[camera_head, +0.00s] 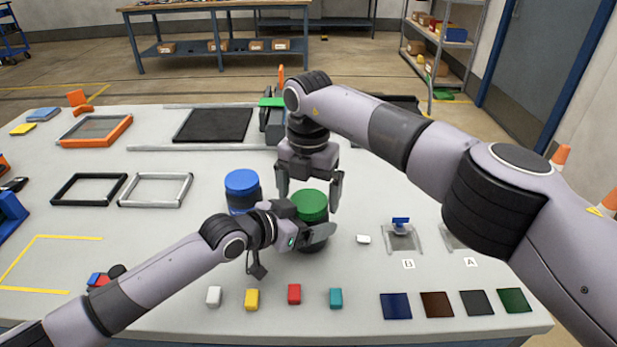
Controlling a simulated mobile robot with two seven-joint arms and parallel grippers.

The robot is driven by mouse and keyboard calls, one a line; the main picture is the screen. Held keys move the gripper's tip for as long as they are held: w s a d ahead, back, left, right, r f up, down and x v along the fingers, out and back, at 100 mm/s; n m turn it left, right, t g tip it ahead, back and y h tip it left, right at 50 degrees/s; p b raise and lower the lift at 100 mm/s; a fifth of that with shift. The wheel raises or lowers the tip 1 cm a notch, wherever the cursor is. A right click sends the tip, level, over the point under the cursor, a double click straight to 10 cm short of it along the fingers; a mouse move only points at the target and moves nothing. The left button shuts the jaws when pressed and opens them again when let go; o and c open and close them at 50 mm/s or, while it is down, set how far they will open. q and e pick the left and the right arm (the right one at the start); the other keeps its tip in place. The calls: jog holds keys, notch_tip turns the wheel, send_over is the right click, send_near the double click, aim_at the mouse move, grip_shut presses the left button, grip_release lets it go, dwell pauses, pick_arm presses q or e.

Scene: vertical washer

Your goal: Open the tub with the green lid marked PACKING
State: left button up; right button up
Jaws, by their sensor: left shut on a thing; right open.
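The tub (313,244) with the green lid (311,203) stands upright near the middle of the table, lid on. Its marking cannot be read from here. My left gripper (318,235) comes in from the left and is shut on the tub's body, below the lid. It hides part of the tub's front. My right gripper (309,193) points down from above, open, with its fingers on either side of the green lid. I cannot tell whether the fingers touch it. A second tub with a blue lid (242,183) stands just left and behind.
A small white block (363,239) lies right of the tub. Several coloured blocks, including a red one (294,294), line the front. Frames (155,190) lie at left. Clear bags (402,238) and coloured squares (437,305) lie at right.

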jog(key=shift+f, duration=0.2)
jog(key=c, duration=1.1)
jog(key=o, duration=1.2)
jog(key=shift+c, duration=0.2)
jog(key=shift+r, duration=0.1)
jog(key=shift+r, duration=2.2)
pick_arm(q)
jog(key=o, duration=1.9)
jog(key=shift+c, duration=0.2)
